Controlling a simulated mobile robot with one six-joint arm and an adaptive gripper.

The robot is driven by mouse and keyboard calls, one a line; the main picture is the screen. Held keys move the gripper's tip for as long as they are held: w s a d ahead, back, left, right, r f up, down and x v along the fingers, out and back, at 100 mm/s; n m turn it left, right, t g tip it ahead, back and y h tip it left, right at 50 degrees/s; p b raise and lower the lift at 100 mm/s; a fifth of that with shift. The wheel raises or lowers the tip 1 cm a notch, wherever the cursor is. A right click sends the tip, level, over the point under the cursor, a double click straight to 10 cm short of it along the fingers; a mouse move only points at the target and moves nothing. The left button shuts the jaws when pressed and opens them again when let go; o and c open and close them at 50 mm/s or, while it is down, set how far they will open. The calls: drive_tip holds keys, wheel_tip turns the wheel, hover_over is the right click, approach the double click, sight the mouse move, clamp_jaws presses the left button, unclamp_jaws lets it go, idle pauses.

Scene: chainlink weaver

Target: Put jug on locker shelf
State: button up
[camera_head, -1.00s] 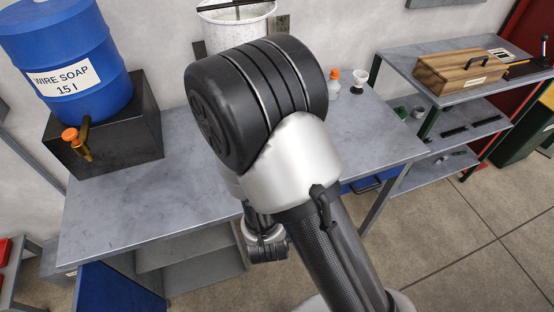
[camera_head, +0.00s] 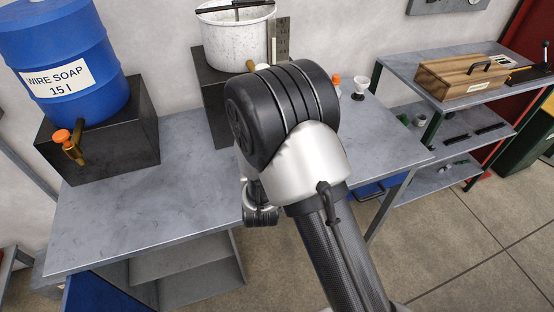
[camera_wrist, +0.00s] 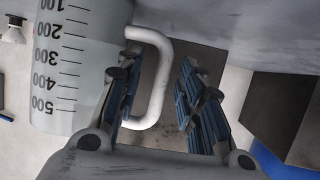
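The jug (camera_wrist: 85,75) is white and translucent with black volume marks. In the wrist view it fills the upper left, with its pale loop handle (camera_wrist: 160,80) pointing right. My gripper (camera_wrist: 160,65) is open; its two blue-padded fingers stand either side of the handle's outer bar, the left one by the gap between handle and body. A gap shows between the bar and the right finger. In the head view my arm hides the jug and gripper. Grey shelves (camera_head: 185,262) show under the bench, beside a blue panel (camera_head: 90,295); I cannot tell whether these are the locker.
A blue soap drum (camera_head: 60,65) with an orange-handled tap stands on a dark box (camera_head: 125,150) on the grey bench (camera_head: 150,205). A white bucket (camera_head: 238,40) stands on another dark box behind my arm. A shelf rack with a wooden case (camera_head: 462,78) is at right.

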clamp_jaws()
idle(0.4)
drive_tip(key=shift+r, duration=0.1)
